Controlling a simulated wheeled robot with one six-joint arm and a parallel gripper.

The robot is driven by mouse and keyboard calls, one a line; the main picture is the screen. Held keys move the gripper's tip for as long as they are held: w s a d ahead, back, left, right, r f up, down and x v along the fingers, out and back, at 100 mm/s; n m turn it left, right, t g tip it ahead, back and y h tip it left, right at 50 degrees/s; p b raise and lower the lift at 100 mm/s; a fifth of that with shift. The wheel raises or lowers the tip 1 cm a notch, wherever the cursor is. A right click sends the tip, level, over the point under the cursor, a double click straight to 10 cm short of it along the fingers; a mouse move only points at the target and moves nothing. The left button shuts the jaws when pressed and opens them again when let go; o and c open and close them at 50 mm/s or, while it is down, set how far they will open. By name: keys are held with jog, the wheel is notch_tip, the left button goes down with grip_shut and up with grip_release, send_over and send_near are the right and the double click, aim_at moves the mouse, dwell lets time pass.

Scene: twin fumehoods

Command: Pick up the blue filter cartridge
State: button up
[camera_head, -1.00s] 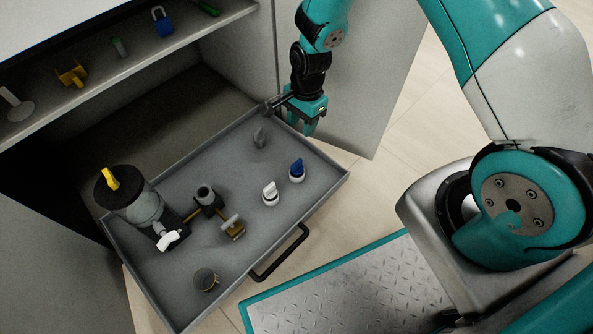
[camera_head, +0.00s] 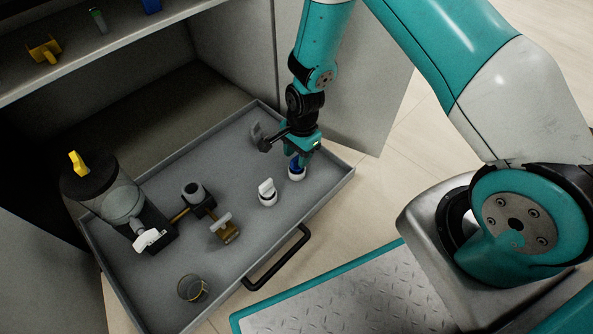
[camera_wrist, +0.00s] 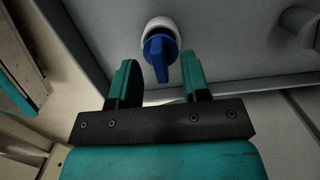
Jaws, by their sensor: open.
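The blue filter cartridge (camera_head: 297,172) has a white base and a blue fin-shaped top, and stands upright in the grey pull-out drawer near its right end. My gripper (camera_head: 303,158) is just above it in the head view and hides part of its blue top. In the wrist view the cartridge (camera_wrist: 160,52) shows between and just beyond the two teal fingertips of my gripper (camera_wrist: 158,72). The fingers are apart, and a gap shows between the cartridge and the right finger. I cannot tell whether the blue top is fully between the fingers.
A white cartridge (camera_head: 267,193) stands close to the left of the blue one. A grey piece (camera_head: 257,131) stands behind. Valve fittings (camera_head: 195,197), a dark-lidded canister (camera_head: 92,183) and a small glass cup (camera_head: 193,288) are further left. The drawer (camera_head: 340,176) has raised walls and a black handle (camera_head: 285,265).

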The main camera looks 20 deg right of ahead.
jog(key=shift+a+f, duration=0.1)
jog(key=shift+f, duration=0.8)
jog(key=shift+r, duration=0.1)
jog(key=shift+c, duration=0.2)
grip_shut()
